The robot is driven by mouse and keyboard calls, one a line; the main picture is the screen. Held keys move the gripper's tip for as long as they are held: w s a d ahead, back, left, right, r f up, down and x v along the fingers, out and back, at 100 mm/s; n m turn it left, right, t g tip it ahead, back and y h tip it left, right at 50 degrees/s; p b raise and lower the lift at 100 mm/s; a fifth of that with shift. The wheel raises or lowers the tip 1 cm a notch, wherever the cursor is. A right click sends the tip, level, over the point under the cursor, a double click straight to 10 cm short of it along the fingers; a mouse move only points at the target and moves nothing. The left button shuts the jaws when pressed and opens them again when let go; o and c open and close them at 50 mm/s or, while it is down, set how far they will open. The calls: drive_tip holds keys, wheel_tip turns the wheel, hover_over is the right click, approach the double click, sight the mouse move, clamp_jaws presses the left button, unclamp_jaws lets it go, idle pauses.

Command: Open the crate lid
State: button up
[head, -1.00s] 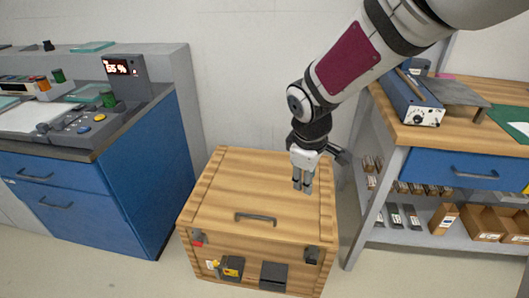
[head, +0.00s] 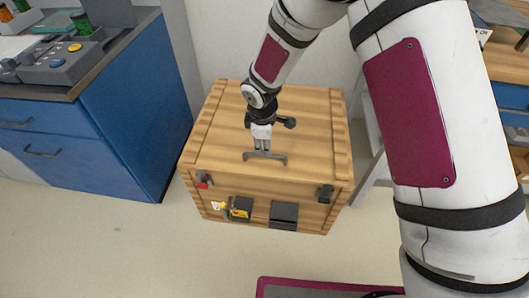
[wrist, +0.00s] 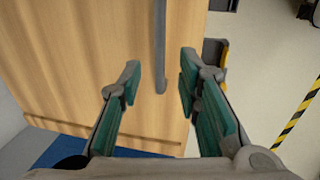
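The wooden crate (head: 225,190) stands on the floor with its lid (head: 305,125) shut. A grey bar handle (head: 278,160) is on the lid near its front edge. The crate front has a red-marked latch (head: 203,180) at left and a dark latch (head: 325,193) at right.
A blue cabinet (head: 115,110) stands left of the crate, and a grey-framed bench (head: 368,170) stands at right, partly behind my arm. A dark box (head: 284,214) and a yellow-and-black fitting (head: 240,207) are on the crate front. The floor before it is clear.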

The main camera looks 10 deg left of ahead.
drive_tip(key=f, duration=0.3)
drive_tip(key=w+f+b, duration=0.1)
drive_tip(key=f, duration=0.1)
drive_tip(key=shift+f, duration=0.4)
clamp_jaws()
